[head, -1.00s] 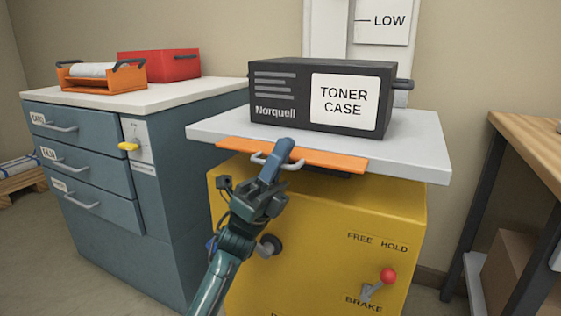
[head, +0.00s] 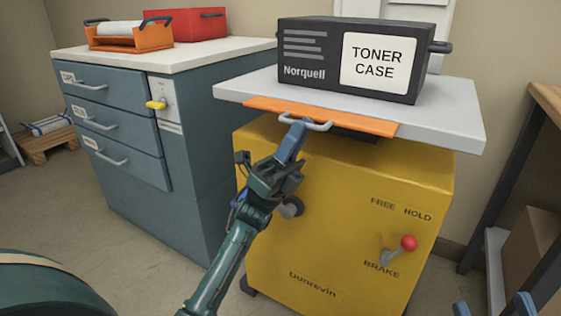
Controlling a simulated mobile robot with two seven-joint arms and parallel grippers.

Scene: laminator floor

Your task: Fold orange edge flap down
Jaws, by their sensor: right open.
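The orange edge flap (head: 350,121) runs along the front edge of the grey top (head: 455,117) of the yellow cart (head: 340,210). It sticks out about level with the top. A grey handle (head: 321,126) is on its front. My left gripper (head: 297,128) is at this handle, its blue fingers close together around the bar; the far finger is mostly hidden. My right gripper (head: 492,306) shows only as two blue fingertips, apart and empty, at the bottom right edge.
A black toner case (head: 310,45) stands on the grey top behind the flap. A red-knobbed brake lever (head: 408,243) and a dark round knob (head: 291,207) project from the cart's front. A blue drawer cabinet (head: 200,150) is at left, a wooden bench (head: 547,98) at right.

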